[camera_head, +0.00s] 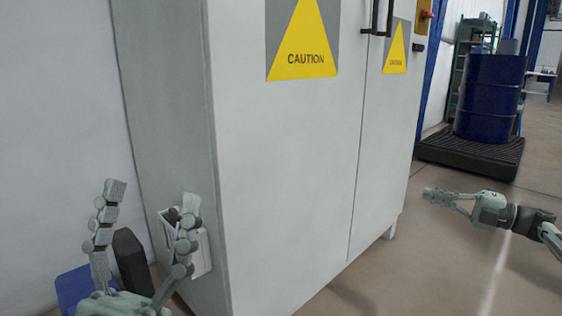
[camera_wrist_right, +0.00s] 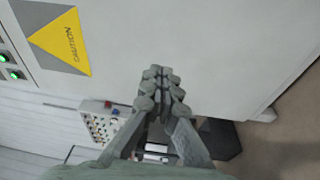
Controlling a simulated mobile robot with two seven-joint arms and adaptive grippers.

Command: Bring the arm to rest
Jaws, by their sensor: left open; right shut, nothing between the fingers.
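My left gripper (camera_head: 152,198) is at the lower left of the head view. Its two fingers are spread apart and nothing is between them; it is in front of the left side of the grey cabinet (camera_head: 280,180). My right gripper (camera_head: 432,196) is at the right of the head view, to the right of the cabinet and above the floor. Its fingers are together and empty. In the right wrist view the same gripper (camera_wrist_right: 163,74) shows with its fingertips meeting before a pale cabinet face.
The cabinet bears yellow caution signs (camera_head: 305,50) and a black handle (camera_head: 388,15). A white box (camera_head: 203,255) is on its left side, close behind the left gripper. A blue barrel (camera_head: 490,100) stands on a black pallet (camera_head: 470,155). Floor (camera_head: 440,270) is clear at lower right.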

